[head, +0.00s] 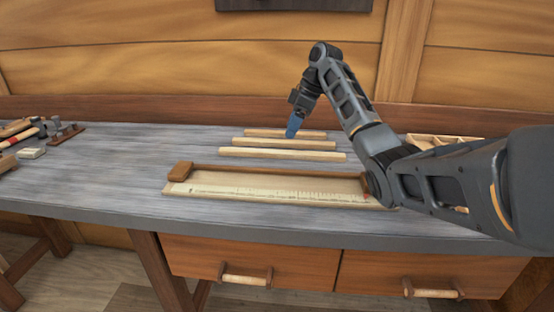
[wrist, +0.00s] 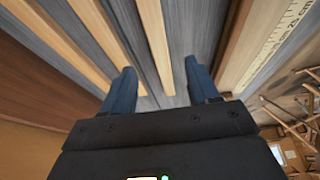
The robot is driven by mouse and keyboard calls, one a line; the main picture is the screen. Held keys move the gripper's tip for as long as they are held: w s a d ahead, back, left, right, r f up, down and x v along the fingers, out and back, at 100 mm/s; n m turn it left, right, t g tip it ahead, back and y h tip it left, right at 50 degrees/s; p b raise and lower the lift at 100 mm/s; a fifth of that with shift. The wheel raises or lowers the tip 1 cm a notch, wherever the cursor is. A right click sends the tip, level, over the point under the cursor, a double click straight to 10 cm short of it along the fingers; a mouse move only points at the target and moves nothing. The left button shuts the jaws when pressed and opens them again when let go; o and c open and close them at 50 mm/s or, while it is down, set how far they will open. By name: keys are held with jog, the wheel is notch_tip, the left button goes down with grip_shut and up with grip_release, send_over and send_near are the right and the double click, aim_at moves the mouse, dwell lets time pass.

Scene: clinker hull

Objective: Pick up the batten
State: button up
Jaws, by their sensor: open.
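Three pale wooden battens lie side by side on the grey bench: a far one (head: 262,132), a middle one (head: 270,143) and a near, longest one (head: 282,154). My gripper (head: 293,126) is open and empty, held above the battens. In the wrist view my gripper (wrist: 158,68) has its two blue fingers apart, and the near batten (wrist: 154,35) runs between them in the picture. The middle batten (wrist: 106,35) and the far batten (wrist: 62,45) lie to its left. The fingers seem above the battens; their height is unclear.
A wooden tray with a ruler scale (head: 270,190) lies in front of the battens. Tools (head: 25,135) lie at the bench's left end. A compartmented wooden box (head: 432,139) stands behind my arm at right. Bare bench (head: 130,165) is free on the left.

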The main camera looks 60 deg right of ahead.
aim_at(281, 151)
jog(key=shift+w+f, duration=0.35)
jog(key=shift+f, duration=0.3)
jog(key=shift+p+x, duration=0.5)
jog(key=shift+x, duration=3)
jog(key=shift+s+d, duration=0.1)
jog(key=shift+s, duration=0.05)
jog(key=shift+c, duration=0.3)
grip_shut()
